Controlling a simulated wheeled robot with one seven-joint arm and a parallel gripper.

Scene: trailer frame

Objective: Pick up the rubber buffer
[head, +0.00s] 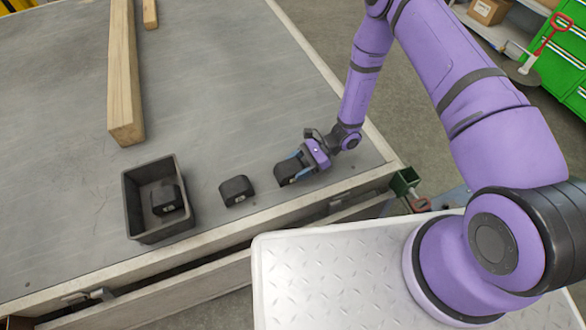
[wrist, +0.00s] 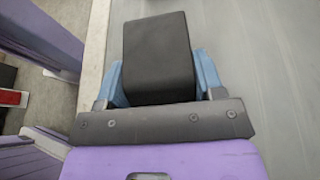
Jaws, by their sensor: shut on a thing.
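A black rubber buffer (head: 286,173) is at the right end of the grey trailer bed, near its front edge. My gripper (head: 292,168) is shut on this buffer, with a blue finger on each side of it. In the wrist view the buffer (wrist: 158,58) sits between the two blue fingers (wrist: 160,80). I cannot tell whether it still touches the bed. A second black buffer (head: 236,190) lies on the bed to the left. A third buffer (head: 167,199) lies inside the open black bin (head: 133,205).
A long wooden beam (head: 122,75) lies on the bed behind the bin, and a shorter wood piece (head: 150,13) lies further back. The bed's raised edge (head: 215,238) runs along the front. The bed's middle (head: 220,90) is clear.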

